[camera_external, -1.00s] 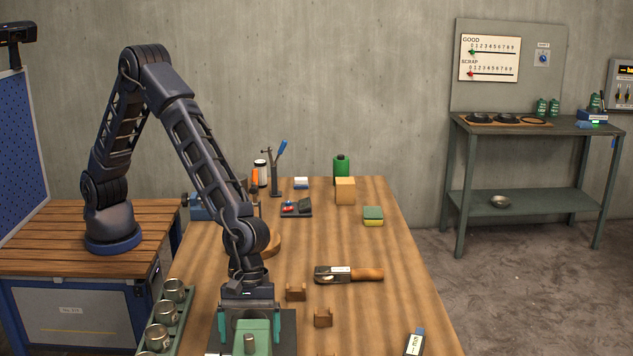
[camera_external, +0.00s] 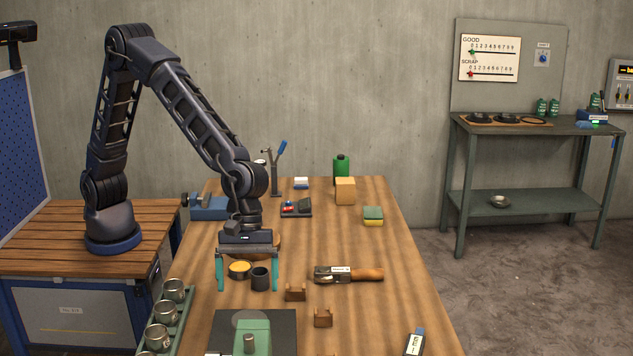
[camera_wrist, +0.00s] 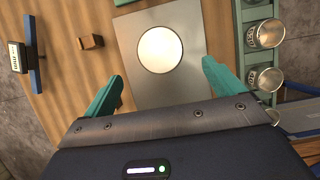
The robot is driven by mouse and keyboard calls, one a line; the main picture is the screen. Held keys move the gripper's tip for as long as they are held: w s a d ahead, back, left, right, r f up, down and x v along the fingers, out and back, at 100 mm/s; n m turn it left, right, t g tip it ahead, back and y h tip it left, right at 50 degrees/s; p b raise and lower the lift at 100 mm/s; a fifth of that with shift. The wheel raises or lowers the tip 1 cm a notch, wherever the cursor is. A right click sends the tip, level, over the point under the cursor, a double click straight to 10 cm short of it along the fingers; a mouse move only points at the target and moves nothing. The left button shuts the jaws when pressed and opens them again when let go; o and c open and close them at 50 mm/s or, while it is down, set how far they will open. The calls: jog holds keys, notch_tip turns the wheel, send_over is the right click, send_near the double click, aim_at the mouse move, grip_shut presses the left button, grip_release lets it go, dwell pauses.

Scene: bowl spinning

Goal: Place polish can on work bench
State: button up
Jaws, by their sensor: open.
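A short dark round tin with a yellow top (camera_external: 239,269), likely the polish can, stands on the long wooden bench (camera_external: 390,300). A dark grey cup (camera_external: 260,279) stands just right of it. My gripper (camera_external: 247,285) is open, with its teal fingers spread wide and nothing held. In the outside view the tin and cup appear between the fingers; the height gap cannot be told. The wrist view shows the open fingers (camera_wrist: 160,90) before a grey plate with a pale disc (camera_wrist: 160,50); the tin is not visible there.
A dark plate with a green fixture (camera_external: 252,335) is at the near end. A rack of metal cups (camera_external: 165,335) runs along the left edge. A wood-handled tool (camera_external: 348,274) and small brown blocks (camera_external: 296,293) lie to the right. A blue vise (camera_external: 208,207) is behind.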

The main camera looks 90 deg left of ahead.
jog(key=s+a+r+m+t, duration=0.1)
jog(key=s+a+r+m, duration=0.15)
jog(key=a+r, duration=0.55)
jog(key=s+a+r+m+t+y, duration=0.1)
jog(key=a+r+m, duration=0.2)
jog(key=a, duration=1)
jog(key=s+a+r+m+t, duration=0.1)
jog(key=s+a+r+m, duration=0.15)
jog(key=a+r, duration=0.55)
jog(key=s+a+f+m+t+y, duration=0.1)
jog(key=s+a+m, duration=0.9)
jog(key=s+a, duration=1.3)
jog(key=a+f+y, duration=0.1)
jog(key=a+y, duration=0.1)
jog(key=a, duration=0.1)
jog(key=shift+a+f+t, duration=0.2)
jog(key=shift+f+t, duration=0.1)
jog(key=shift+f, duration=0.05)
